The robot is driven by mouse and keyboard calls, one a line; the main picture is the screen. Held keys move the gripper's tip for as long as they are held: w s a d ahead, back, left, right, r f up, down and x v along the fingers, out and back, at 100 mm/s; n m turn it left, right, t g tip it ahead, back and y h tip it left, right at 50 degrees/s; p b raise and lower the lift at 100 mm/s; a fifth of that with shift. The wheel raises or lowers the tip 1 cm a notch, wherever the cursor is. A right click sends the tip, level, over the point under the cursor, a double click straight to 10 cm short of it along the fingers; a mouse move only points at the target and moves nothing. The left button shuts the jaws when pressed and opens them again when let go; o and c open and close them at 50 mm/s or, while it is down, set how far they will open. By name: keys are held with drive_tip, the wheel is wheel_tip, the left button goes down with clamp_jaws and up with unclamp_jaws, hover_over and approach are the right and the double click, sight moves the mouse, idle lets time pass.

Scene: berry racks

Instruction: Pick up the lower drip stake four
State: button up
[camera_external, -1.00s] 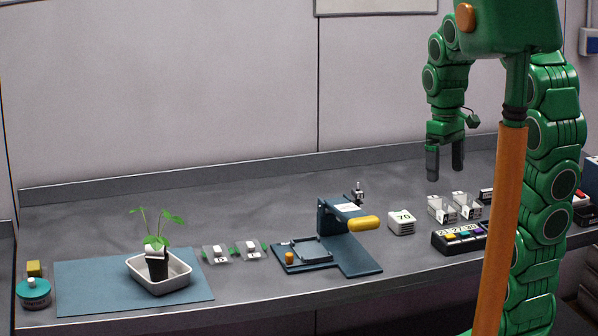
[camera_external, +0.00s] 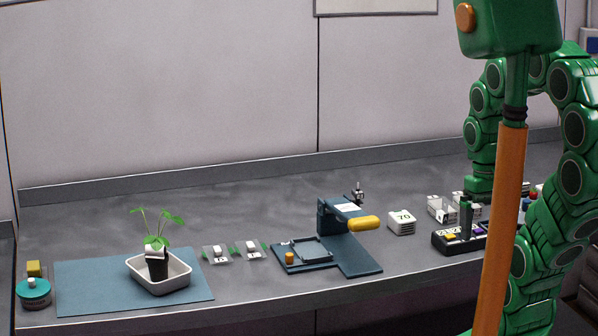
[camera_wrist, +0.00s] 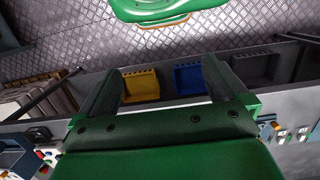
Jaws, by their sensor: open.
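My gripper (camera_external: 468,222) is low over the right part of the bench, at the black tray (camera_external: 447,246) with coloured labels. One dark finger shows there; the orange pole hides part of the gripper. In the wrist view my gripper (camera_wrist: 160,85) has its two dark fingers wide apart, with nothing held between them. I cannot make out the lower drip stake four in either view; the tray's contents are small and partly covered by the gripper and pole.
A white block marked 70 (camera_external: 402,222) and clear holders (camera_external: 441,209) stand near the tray. A blue press (camera_external: 350,255) with a yellow handle is farther left. A potted plant (camera_external: 157,262) sits in a white tub. The wrist view shows yellow (camera_wrist: 140,86) and blue (camera_wrist: 189,79) bins.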

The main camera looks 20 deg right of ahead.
sight(358, 197)
drive_tip(key=c, duration=0.4)
drive_tip(key=w+a+m+y, duration=0.3)
drive_tip(key=w+a, duration=0.1)
drive_tip(key=w, duration=0.5)
drive_tip(key=w+a+f+m+t+y, duration=0.1)
drive_tip(key=w+a+m+y, duration=0.25)
drive_tip(key=w, duration=0.65)
drive_tip(key=w+a+m+y, duration=0.3)
drive_tip(key=w+a+m, duration=0.15)
drive_tip(key=w, duration=0.45)
drive_tip(key=w+d+f+m+t, duration=0.2)
drive_tip(key=w+d+f+m, duration=0.1)
drive_tip(key=w, duration=0.5)
drive_tip(key=w+d+f+m+t+y, duration=0.1)
drive_tip(key=w+d+f+m+t, duration=0.1)
drive_tip(key=w+d+f+m, duration=0.2)
drive_tip(key=w+d+f+m+t+y, duration=0.1)
drive_tip(key=w+d+f+m, duration=0.3)
drive_tip(key=w, duration=0.7)
drive_tip(key=shift+w+d+f+m+t+y, duration=0.2)
drive_tip(key=shift+w+f+m+t+y, duration=0.1)
drive_tip(key=shift+f+m+t, duration=0.4)
drive_tip(key=shift+r+x, duration=0.1)
drive_tip(key=shift+x, duration=1.75)
drive_tip(key=shift+r+x, duration=0.15)
drive_tip(key=shift+x, duration=1.75)
